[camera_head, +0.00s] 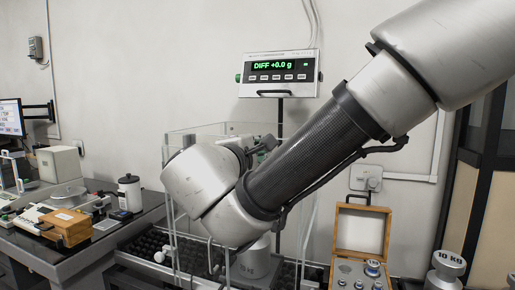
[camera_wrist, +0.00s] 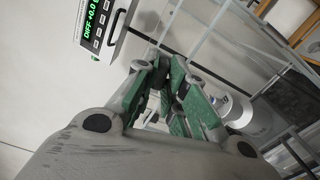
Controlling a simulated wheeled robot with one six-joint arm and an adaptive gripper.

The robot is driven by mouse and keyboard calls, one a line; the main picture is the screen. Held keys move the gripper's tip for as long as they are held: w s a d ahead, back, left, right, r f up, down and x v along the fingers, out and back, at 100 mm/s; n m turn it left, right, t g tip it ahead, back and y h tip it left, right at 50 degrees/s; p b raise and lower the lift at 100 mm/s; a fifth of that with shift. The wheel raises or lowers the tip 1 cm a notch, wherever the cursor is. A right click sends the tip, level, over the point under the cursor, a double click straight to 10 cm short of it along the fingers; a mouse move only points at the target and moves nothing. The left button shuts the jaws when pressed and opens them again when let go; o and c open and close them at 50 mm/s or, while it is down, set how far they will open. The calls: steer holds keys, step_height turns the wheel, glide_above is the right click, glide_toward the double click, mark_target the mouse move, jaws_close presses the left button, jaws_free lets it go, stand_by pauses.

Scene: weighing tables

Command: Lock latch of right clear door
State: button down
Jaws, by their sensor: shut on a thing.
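The clear-walled case (camera_head: 190,132) stands behind my arm in the head view; its clear panes and thin edges also show in the wrist view (camera_wrist: 213,22). My gripper (camera_wrist: 166,66) has its green-padded fingers closed together at the edge of the clear pane in the wrist view. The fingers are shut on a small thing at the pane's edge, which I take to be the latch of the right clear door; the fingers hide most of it. In the head view my arm covers much of the case, and the fingertips are not clear there.
A display (camera_head: 278,73) reading DIFF +0.0 g stands above the case. A steel weight (camera_head: 256,262) is at the case, behind my arm. An open wooden weight box (camera_head: 361,231) and a 10 kg weight (camera_head: 446,270) stand at the right. A bench with instruments (camera_head: 60,262) is at the left.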

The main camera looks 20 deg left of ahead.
steer(key=shift+n, duration=7.8)
steer(key=shift+f, duration=0.1)
steer(key=c, duration=1.5)
jaws_free()
